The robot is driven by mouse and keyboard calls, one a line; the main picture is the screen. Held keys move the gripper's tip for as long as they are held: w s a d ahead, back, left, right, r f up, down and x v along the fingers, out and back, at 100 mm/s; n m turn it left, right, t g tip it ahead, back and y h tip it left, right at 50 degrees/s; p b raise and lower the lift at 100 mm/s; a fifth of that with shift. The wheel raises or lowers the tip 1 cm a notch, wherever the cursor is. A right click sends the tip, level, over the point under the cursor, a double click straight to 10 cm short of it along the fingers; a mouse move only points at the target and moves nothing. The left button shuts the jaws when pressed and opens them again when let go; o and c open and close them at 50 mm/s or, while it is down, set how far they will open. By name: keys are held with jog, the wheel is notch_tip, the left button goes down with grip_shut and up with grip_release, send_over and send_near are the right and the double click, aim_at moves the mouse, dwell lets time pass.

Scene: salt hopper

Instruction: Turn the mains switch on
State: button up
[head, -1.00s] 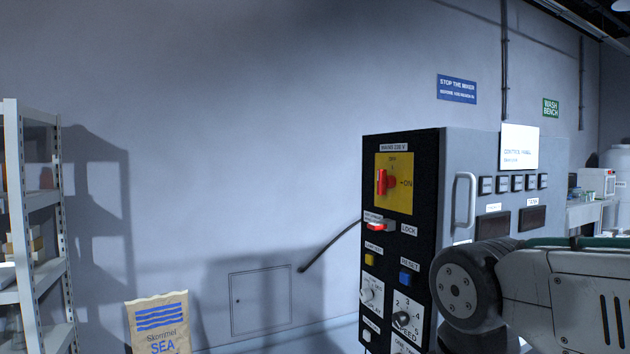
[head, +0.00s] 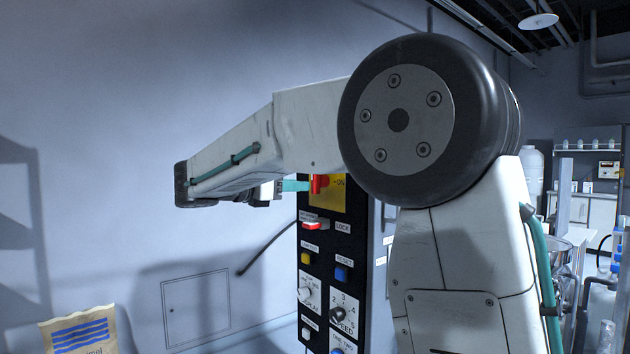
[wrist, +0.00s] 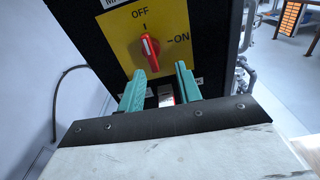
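The mains switch (head: 317,184) is a red rotary handle on a yellow plate (head: 334,196) high on the black front of the control panel. In the wrist view the handle (wrist: 150,50) stands near upright, its white mark toward OFF; ON is printed to its right. My gripper (wrist: 160,71) is open, its two teal fingers apart, with the lower end of the handle near the gap between the tips. I cannot tell whether they touch it. In the head view my gripper (head: 297,186) is level with the handle, and my arm hides the plate's top.
Below the plate sit a red-and-white lock piece (head: 313,224), a yellow button (head: 306,258), a blue reset button (head: 342,273) and knobs. A black cable (head: 268,248) runs from the panel's left side to the wall. A sack (head: 80,333) stands lower left.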

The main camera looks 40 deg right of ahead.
aim_at(312, 179)
jog(key=shift+n+h, duration=0.3)
jog(key=d, duration=0.2)
jog(key=w+d, duration=0.1)
jog(key=d, duration=0.2)
jog(key=d+r, duration=0.1)
jog(key=d, duration=0.1)
jog(key=shift+w+d, duration=0.25)
jog(key=shift+c, duration=0.3)
jog(key=c, duration=0.6)
